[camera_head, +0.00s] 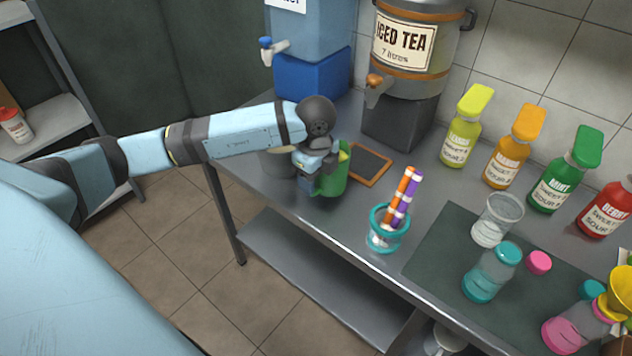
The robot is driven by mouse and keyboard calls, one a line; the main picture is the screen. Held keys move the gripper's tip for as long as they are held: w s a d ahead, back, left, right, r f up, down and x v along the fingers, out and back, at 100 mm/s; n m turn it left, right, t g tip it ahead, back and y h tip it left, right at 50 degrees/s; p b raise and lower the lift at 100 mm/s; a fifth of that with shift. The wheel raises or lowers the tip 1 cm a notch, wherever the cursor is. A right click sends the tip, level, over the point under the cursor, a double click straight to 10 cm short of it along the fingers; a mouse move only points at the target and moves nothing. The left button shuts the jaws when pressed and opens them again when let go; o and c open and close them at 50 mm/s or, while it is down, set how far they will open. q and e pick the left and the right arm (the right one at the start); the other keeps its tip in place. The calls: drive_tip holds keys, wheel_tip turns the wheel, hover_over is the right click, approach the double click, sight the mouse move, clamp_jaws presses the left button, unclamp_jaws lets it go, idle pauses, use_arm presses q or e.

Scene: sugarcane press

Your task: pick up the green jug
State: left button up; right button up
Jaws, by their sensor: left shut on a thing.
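The green jug (337,179) stands near the left end of the metal table and looks upright. Something yellow shows at its rim. My left arm reaches in from the left, and my left gripper (318,178) is at the jug's left side, shut on it. The gripper and wrist hide the jug's left part, and the fingertips are hard to make out. I cannot tell whether the jug's base touches the table. My right gripper is not in view.
A small framed slate (370,165) lies right of the jug, and a grey container (277,163) is partly hidden behind my wrist. A teal cup with striped straws (388,238) stands to the front right. Dispensers (405,70) and syrup bottles (461,135) line the back.

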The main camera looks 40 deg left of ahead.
use_arm(q)
wheel_tip(320, 180, up, 17)
drive_tip(key=shift+p, duration=0.45)
idle(0.7)
